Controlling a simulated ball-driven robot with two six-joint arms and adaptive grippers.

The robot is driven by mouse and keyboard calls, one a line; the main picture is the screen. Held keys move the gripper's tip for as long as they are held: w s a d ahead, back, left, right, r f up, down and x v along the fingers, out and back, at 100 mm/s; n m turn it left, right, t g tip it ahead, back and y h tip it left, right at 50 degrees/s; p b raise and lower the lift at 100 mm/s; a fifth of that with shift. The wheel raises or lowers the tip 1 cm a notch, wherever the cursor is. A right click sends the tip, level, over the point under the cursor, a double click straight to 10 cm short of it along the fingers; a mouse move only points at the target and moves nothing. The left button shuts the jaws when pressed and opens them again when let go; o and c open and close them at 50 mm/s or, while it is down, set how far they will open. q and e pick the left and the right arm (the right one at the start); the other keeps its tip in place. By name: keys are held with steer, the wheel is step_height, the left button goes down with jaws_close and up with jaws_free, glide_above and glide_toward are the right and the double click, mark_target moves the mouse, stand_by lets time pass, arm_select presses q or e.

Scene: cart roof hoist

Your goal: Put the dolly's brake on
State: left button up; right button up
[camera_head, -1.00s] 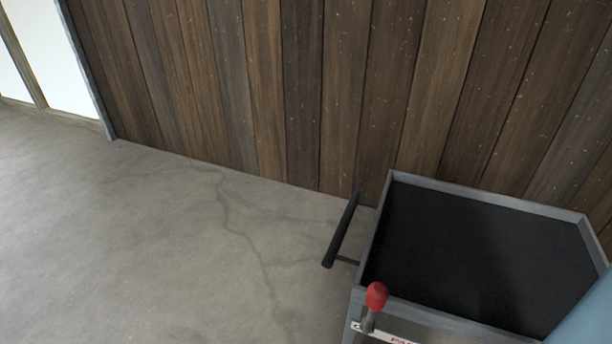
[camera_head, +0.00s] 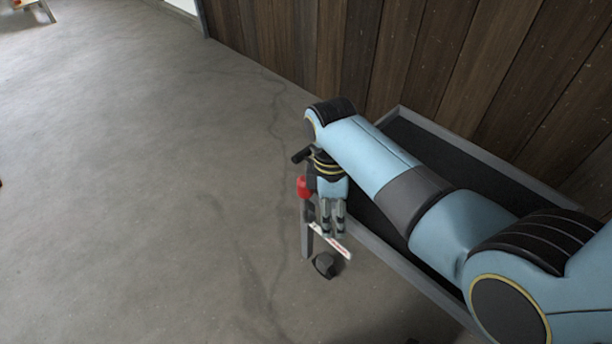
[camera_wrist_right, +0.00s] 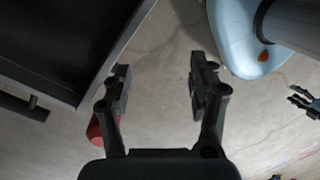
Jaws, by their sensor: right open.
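The dolly has a grey-rimmed tray (camera_head: 385,253) with a black floor, partly hidden by my right arm. Its brake lever has a red knob (camera_head: 303,187) at the near left corner, above a white label plate (camera_head: 331,241) with red lettering too small to read. My right gripper (camera_head: 333,230) points down close beside the lever, to the right of the knob in the head view. In the right wrist view its jaws (camera_wrist_right: 160,80) are open with only floor between them. The red knob (camera_wrist_right: 95,130) is partly hidden behind the left finger. A dark jaw-like part (camera_wrist_right: 303,100), probably my left gripper, shows at the right edge.
The dolly's black push handle (camera_head: 301,155) sticks out at the left, and a dark caster (camera_head: 325,265) shows below the corner. A plank wall (camera_head: 420,60) stands behind the dolly. The concrete floor (camera_head: 130,190) to the left is clear.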

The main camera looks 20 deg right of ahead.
step_height(320, 180, up, 10)
steer(key=t, duration=0.1)
glide_above(305, 203)
steer(key=shift+d+n+p, duration=0.3)
steer(key=shift+p, duration=0.05)
steer(key=shift+w+a+r+t, duration=0.1)
steer(key=shift+w+r+t, duration=0.1)
steer(key=shift+w+t, duration=0.1)
step_height(305, 203, down, 10)
steer(key=b, duration=0.4)
steer(key=shift+f, duration=0.2)
arm_select(q)
steer(key=f, duration=0.1)
steer(key=s+f, duration=0.1)
steer(key=f, duration=0.1)
steer(key=shift+s, duration=0.2)
arm_select(e)
steer(key=shift+c, duration=0.3)
jaws_close()
